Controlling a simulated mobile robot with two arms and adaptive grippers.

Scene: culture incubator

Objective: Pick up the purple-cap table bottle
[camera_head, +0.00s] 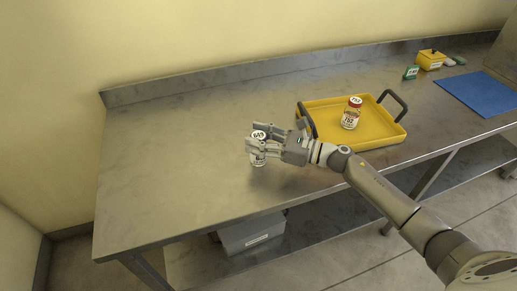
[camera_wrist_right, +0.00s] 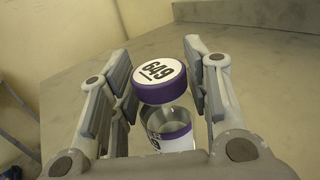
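The purple-cap bottle (camera_wrist_right: 160,83) stands upright on the steel table, its white cap top marked 649. In the head view the same bottle (camera_head: 259,135) is partly hidden by my right gripper (camera_head: 257,143). In the right wrist view the fingers of this gripper (camera_wrist_right: 160,78) lie on both sides of the bottle. A narrow gap shows between the right finger and the cap, so the gripper looks open around it. Contact on the left side is hard to tell. My left gripper is not in view.
A yellow tray (camera_head: 376,140) with dark handles stands to the right, holding a red-cap bottle (camera_head: 351,113). A blue mat (camera_head: 480,93), a yellow box (camera_head: 431,60) and a small green item (camera_head: 411,72) lie farther right. The table's left part is clear.

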